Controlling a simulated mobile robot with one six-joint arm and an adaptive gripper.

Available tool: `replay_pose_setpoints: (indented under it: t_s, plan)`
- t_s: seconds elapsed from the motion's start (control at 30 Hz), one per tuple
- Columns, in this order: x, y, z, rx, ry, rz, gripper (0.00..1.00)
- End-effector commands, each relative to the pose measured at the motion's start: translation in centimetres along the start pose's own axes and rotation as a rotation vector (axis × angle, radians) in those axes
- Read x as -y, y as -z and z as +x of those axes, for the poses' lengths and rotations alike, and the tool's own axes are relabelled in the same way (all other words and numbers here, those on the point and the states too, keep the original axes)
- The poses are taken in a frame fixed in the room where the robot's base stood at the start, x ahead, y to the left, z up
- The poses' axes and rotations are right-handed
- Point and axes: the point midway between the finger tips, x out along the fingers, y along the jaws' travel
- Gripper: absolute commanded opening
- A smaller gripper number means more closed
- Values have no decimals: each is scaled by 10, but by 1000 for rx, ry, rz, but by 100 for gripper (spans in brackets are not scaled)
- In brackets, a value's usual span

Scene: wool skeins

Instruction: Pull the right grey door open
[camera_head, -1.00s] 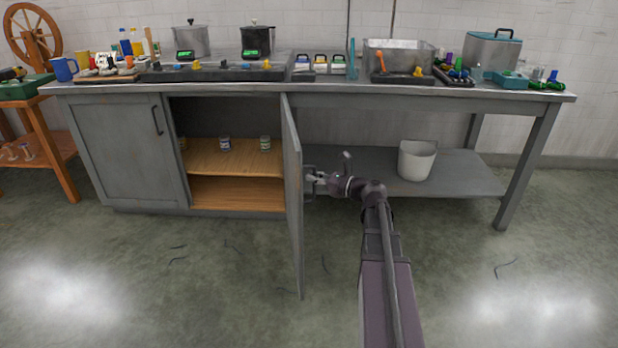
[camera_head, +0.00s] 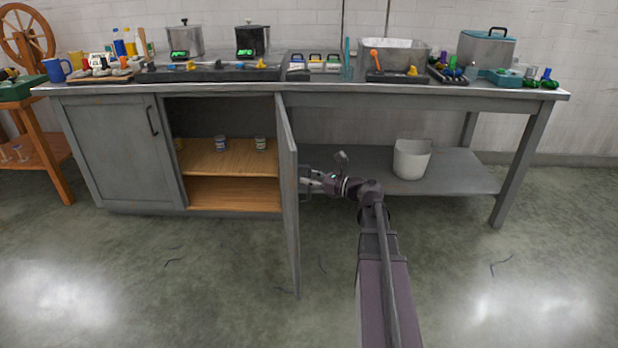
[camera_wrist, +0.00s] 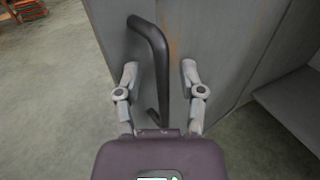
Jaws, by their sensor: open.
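The right grey door (camera_head: 289,190) stands swung wide open, nearly edge-on in the head view, and the wooden-shelved cabinet space (camera_head: 235,160) beside it is exposed. My gripper (camera_head: 308,181) is at the right-hand face of this door, by its handle. In the wrist view the door (camera_wrist: 215,35) fills the middle, with its dark bar handle (camera_wrist: 152,48) upright. My gripper (camera_wrist: 160,78) is open, one finger on each side of the handle, and neither finger visibly closes on it. The left grey door (camera_head: 115,150) is shut.
Under the worktop to the right is a low grey shelf (camera_head: 460,172) with a white bucket (camera_head: 411,160). Small tins (camera_head: 221,144) stand on the cabinet's wooden shelf. Pots and tools line the worktop (camera_head: 330,89). The floor in front is mostly clear, with a few dark strands.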

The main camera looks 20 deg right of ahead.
Motion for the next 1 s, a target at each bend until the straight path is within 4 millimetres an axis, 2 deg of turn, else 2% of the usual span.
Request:
replay_pose_setpoints:
  t_s: [0.27, 0.8, 1.0]
  plan:
    - [-1, 0, -21, 0, 2, 0, 51]
    - [-2, 0, -92, 0, 0, 0, 51]
    - [-2, 0, -110, -1, -1, 0, 51]
